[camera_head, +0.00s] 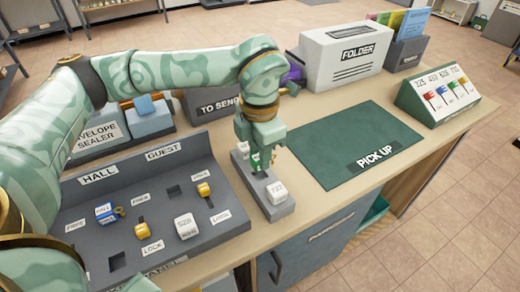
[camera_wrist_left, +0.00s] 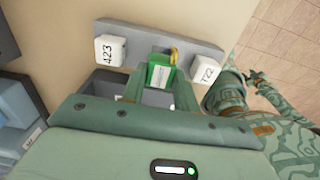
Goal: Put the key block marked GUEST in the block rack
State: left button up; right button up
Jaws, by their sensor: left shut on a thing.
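My left gripper (camera_head: 262,158) is over the grey block rack (camera_head: 239,169), its fingers pointing down. In the left wrist view it is shut on a green block (camera_wrist_left: 160,74) with a yellow ring beside it. A pale label shows on the block, but its wording cannot be read. The block is at the middle of the rack (camera_wrist_left: 142,33), between a white block marked 423 (camera_wrist_left: 110,50) and a white block marked 722 (camera_wrist_left: 206,67). Whether it is fully seated cannot be told. In the head view the near white block (camera_head: 277,192) stands at the rack's front end.
A grey key panel (camera_head: 215,219) with HALL and GUEST labels is left of the rack, holding a blue block (camera_head: 104,213) and a white 528 block (camera_head: 186,226). A green PICK UP mat (camera_head: 345,135) lies clear at right. A FOLDER box (camera_head: 342,52) stands behind.

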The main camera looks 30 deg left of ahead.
pick_arm(q)
jog(key=shift+f, duration=0.2)
jog(key=shift+f, duration=0.1)
jog(key=shift+f, duration=0.65)
jog(key=shift+f, duration=0.3)
